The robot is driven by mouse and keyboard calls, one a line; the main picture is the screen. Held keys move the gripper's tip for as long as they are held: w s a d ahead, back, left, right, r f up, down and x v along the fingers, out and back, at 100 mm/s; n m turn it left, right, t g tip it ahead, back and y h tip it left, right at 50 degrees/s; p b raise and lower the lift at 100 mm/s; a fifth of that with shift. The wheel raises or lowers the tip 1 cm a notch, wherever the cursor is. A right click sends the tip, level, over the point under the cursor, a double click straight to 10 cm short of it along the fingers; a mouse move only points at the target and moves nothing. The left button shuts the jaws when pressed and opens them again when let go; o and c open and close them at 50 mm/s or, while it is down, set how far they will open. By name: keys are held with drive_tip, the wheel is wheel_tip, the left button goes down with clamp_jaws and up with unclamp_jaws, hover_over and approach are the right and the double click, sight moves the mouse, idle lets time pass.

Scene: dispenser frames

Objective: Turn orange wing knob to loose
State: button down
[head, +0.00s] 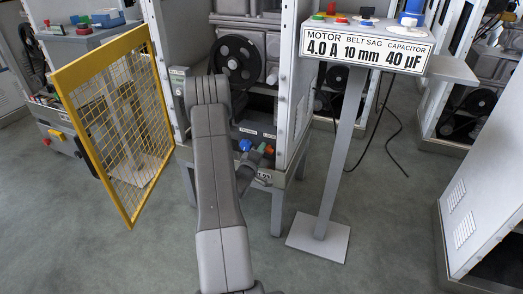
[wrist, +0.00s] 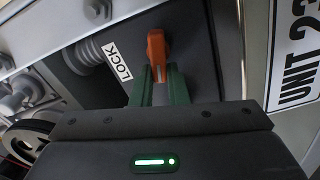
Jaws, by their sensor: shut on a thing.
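The orange wing knob (wrist: 156,48) is on the dark panel at the upper middle of the wrist view, beside a white LOCK label (wrist: 116,62). Its wing stands near upright in the picture. My gripper (wrist: 159,76) has its green fingers shut on the lower part of the knob, one finger on each side. The fingers hide part of the knob.
A blue knob (head: 245,145) sits left of my gripper. A yellow mesh door (head: 118,118) stands open at the left. A pedestal with a sign (head: 365,50) stands at the right.

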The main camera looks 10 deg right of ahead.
drive_tip(key=shift+s+f+n, duration=0.1)
drive_tip(key=shift+f+n, duration=0.1)
drive_tip(key=shift+n, duration=0.55)
drive_tip(key=shift+f+n, duration=0.2)
drive_tip(key=shift+n, duration=0.55)
drive_tip(key=c, duration=1.4)
unclamp_jaws()
drive_tip(key=shift+c, duration=0.2)
drive_tip(key=shift+r, duration=0.1)
drive_tip(key=shift+s+a, duration=0.25)
drive_tip(key=shift+s, duration=0.05)
drive_tip(key=p+v, duration=0.2)
drive_tip(key=v, duration=1.1)
drive_tip(key=shift+p, duration=0.35)
